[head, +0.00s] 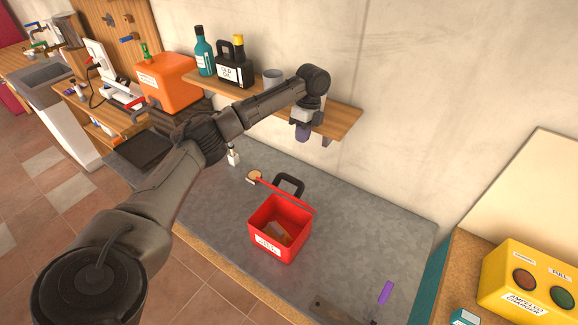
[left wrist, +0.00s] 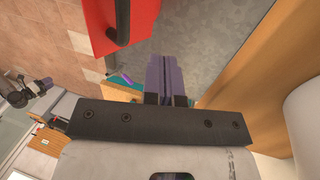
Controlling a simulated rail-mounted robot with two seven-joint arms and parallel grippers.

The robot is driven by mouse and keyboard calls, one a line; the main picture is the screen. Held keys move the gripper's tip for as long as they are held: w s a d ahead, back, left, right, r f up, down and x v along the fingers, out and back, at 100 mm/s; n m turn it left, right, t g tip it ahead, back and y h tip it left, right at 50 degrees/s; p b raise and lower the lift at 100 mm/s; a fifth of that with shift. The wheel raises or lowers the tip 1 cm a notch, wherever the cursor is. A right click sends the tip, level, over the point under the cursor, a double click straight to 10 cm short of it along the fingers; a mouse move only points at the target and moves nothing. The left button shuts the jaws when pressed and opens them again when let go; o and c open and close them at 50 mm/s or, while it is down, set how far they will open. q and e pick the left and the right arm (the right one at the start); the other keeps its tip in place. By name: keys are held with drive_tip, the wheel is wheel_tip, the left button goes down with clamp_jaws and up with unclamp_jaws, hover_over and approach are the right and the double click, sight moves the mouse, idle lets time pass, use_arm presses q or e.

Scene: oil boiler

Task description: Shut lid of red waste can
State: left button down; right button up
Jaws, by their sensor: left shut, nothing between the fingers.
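The red waste can (head: 279,235) stands on the grey worktop. Its lid (head: 287,194) is open, standing up at the back of the can, with a black handle (head: 289,183) on it. Brownish contents show inside. My left gripper (head: 302,135) is above the worktop behind the can, apart from the lid. Its purple fingers (left wrist: 164,78) are together and empty in the left wrist view, where a red panel (left wrist: 139,24) with a black handle shows beside them. What looks like part of my right gripper, one purple finger (head: 385,293), shows at the bottom of the head view.
A wooden shelf (head: 345,122) on the wall runs close behind my left gripper and holds a teal bottle (head: 203,55) and a black oil can (head: 233,72). An orange container (head: 167,82) stands at the left. A yellow charger box (head: 527,284) is at the right. The worktop right of the can is mostly clear.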

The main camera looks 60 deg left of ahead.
use_arm(q)
drive_tip(key=s+d+f+p, duration=0.2)
drive_tip(key=s+f, duration=0.3)
drive_tip(key=f, duration=0.3)
drive_tip(key=shift+d+f+p, duration=0.35)
drive_tip(key=shift+p, duration=0.4)
